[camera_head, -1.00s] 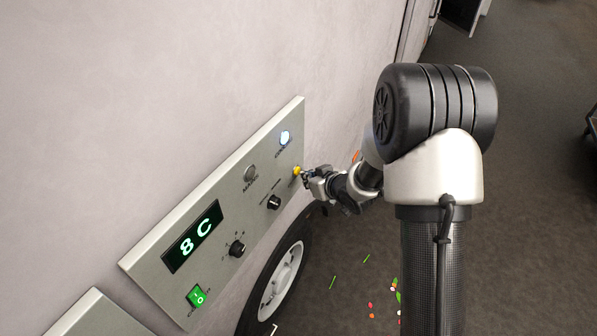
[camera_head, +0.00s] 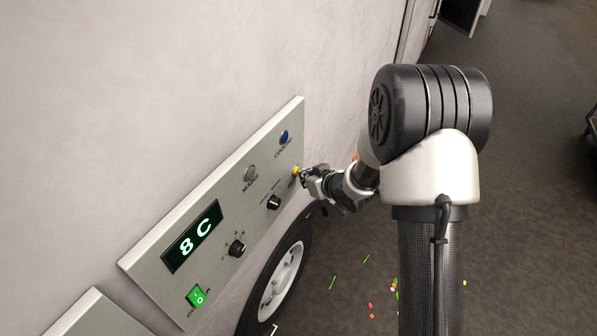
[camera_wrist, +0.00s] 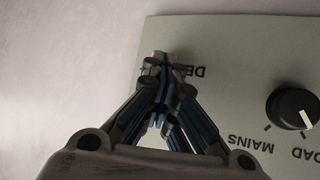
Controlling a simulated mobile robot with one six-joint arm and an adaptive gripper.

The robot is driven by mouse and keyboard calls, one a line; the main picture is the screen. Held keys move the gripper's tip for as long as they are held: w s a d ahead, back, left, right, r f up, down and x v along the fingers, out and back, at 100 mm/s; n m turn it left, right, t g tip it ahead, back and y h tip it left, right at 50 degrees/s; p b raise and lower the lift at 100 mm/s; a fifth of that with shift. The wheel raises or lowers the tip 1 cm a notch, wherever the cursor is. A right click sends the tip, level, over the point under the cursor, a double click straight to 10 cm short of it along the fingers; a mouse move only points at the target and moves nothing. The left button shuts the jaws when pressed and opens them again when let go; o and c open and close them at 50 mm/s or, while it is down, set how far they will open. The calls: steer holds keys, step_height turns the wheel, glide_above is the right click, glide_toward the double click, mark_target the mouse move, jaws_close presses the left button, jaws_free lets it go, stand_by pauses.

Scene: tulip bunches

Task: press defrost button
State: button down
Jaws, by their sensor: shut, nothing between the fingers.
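The yellow defrost button (camera_head: 296,170) sits near the right edge of the grey control panel (camera_head: 165,240) in the head view. My gripper (camera_head: 304,173) is shut and empty, with its fingertips at the button; they look to be touching it. In the wrist view my shut fingers (camera_wrist: 161,62) point at the panel (camera_wrist: 225,45) and cover the button and part of its label. Only the letters "DE" show beside the fingertips.
The panel also has a blue cooling lamp (camera_head: 284,137), now dark, a grey mains lamp (camera_head: 250,173), two black knobs, a display (camera_head: 192,236) reading 8 C and a green switch (camera_head: 197,296). A wheel (camera_head: 280,283) stands below. Petals and stems litter the floor.

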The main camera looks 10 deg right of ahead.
steer(key=shift+d, duration=0.1)
steer(key=shift+s+d, duration=0.5)
steer(key=shift+d, duration=0.1)
steer(key=shift+s+d+p, duration=0.25)
steer(key=shift+s+d, duration=0.5)
steer(key=shift+d, duration=0.3)
steer(key=shift+s+d+p, duration=0.25)
steer(key=shift+s+d, duration=0.5)
steer(key=shift+d, duration=0.25)
